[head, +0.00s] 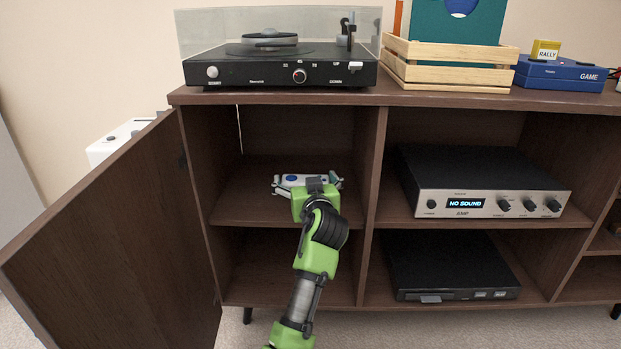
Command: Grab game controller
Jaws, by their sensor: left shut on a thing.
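The game controller (293,180) is pale with a blue spot and sits in the upper left compartment of the cabinet. Much of it is hidden by my green and black wrist. My left gripper (307,182) reaches into this compartment and is shut on the controller, just above or at the middle shelf; I cannot tell if the controller touches the shelf. My right gripper is not in view.
The open cabinet door (125,235) stands to the left of the arm. A divider (371,170) bounds the compartment on the right. An amplifier (480,190), a black player (450,268), a turntable (280,66), a wooden crate (445,72) and a blue game box (560,74) are nearby.

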